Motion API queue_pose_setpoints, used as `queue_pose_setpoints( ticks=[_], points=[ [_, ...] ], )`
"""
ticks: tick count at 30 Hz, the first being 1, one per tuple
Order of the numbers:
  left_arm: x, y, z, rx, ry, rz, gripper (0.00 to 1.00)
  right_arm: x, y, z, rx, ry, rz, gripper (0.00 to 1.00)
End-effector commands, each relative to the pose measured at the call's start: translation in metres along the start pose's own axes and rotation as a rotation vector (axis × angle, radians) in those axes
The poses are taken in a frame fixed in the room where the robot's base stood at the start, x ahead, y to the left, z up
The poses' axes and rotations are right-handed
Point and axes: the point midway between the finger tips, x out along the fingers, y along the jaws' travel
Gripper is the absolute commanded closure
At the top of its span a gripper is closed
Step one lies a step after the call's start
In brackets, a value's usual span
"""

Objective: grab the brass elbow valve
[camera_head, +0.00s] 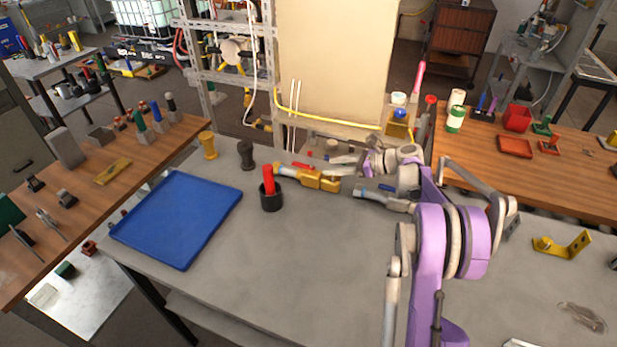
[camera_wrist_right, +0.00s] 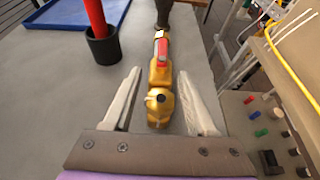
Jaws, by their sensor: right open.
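The brass elbow valve (camera_head: 318,181) lies on the grey table, golden with a red handle. It also shows in the right wrist view (camera_wrist_right: 161,103), its near rounded end between my fingers and its far part reaching beyond the fingertips. My right gripper (camera_head: 344,175) is open, with one pale finger on each side of the valve in the right wrist view (camera_wrist_right: 160,72). Gaps show between both fingers and the brass. I cannot tell how far the fingers are above the table. My left gripper is not in view.
A black cup (camera_head: 271,201) with a red-handled thing stands left of the valve. A blue tray (camera_head: 178,218) lies further left. A dark grey piece (camera_head: 247,155) and a yellow piece (camera_head: 208,144) stand behind. A beige panel (camera_head: 335,60) rises beyond the table. The front table area is clear.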

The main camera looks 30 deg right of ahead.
Motion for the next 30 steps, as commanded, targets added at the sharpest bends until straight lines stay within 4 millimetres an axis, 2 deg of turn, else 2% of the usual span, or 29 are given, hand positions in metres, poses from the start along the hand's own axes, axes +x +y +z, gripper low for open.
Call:
queue_pose_setpoints(
  ticks=[3,8,16,24,30],
  points=[
    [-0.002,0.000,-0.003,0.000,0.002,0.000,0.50,0.016,0.000,0.001,-0.001,0.000,0.001,0.43],
    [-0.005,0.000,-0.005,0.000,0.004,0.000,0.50,0.027,-0.001,0.002,-0.002,0.000,0.000,0.43],
    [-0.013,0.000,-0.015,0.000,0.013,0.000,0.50,0.066,-0.003,0.004,-0.003,0.000,0.001,0.43],
    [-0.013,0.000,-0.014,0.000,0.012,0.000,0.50,0.071,-0.004,0.001,-0.002,0.002,-0.001,0.43],
    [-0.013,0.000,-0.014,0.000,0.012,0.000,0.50,0.071,-0.004,0.002,-0.002,0.001,-0.001,0.79]
  ],
)
